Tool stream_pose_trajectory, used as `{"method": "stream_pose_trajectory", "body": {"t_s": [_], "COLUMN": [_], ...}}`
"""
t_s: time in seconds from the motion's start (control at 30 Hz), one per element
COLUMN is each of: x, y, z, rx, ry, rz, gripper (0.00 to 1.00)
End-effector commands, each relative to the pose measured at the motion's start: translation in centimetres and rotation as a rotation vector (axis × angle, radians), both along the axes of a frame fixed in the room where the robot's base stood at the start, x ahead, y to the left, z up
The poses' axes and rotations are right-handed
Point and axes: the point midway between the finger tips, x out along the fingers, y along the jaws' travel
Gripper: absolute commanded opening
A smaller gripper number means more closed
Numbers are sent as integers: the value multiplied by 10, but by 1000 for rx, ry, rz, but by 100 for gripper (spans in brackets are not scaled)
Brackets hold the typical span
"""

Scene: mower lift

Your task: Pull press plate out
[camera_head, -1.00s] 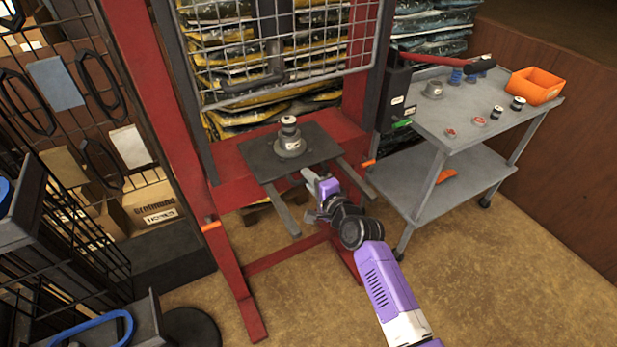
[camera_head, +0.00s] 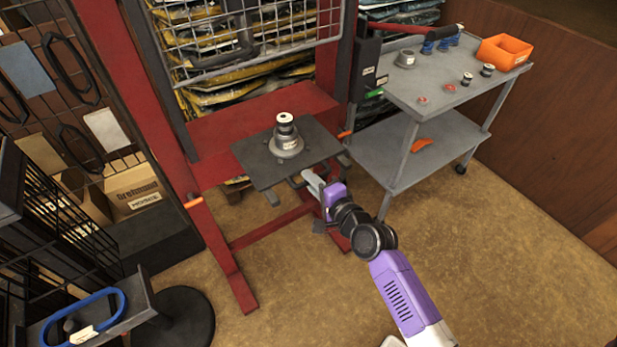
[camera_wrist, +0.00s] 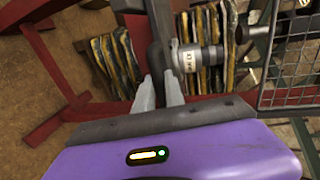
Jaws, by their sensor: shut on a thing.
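The press plate (camera_head: 255,163) is a flat dark square plate, drawn forward over the front rails of the red press (camera_head: 283,108). A grey round part with a black and white top (camera_head: 286,142) stands upright on it. My gripper (camera_head: 308,180) is at the plate's front edge, shut on its dark handle (camera_head: 296,183). In the wrist view my fingers (camera_wrist: 160,88) close around the dark handle loop (camera_wrist: 160,58), and the plate shows nearly edge-on (camera_wrist: 160,14), with the labelled round part (camera_wrist: 190,60) beside it. The exact finger contact is partly hidden.
A grey cart (camera_head: 430,80) with small parts and an orange bin (camera_head: 503,50) stands to the right. A wire guard (camera_head: 250,35) is above the plate. A black rack (camera_head: 60,240) is at left. Floor in front of the press is clear.

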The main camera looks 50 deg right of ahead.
Motion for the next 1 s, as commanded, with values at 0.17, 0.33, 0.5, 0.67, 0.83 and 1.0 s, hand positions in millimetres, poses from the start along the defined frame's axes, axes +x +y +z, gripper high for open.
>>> {"method": "stream_pose_trajectory", "body": {"t_s": [0.17, 0.33, 0.5, 0.67, 0.83, 1.0], "x": [0, 0, 0, -3, -22, -49], "y": [0, 0, 0, 1, 6, 14], "z": [-1, -1, -1, 0, 2, 8], "rx": [1, 1, 0, 0, 1, 0], "ry": [2, 2, 1, 1, 3, 2], "rz": [1, 1, 0, 0, -1, -1], "gripper": [0, 36, 36, 36, 36, 36]}}
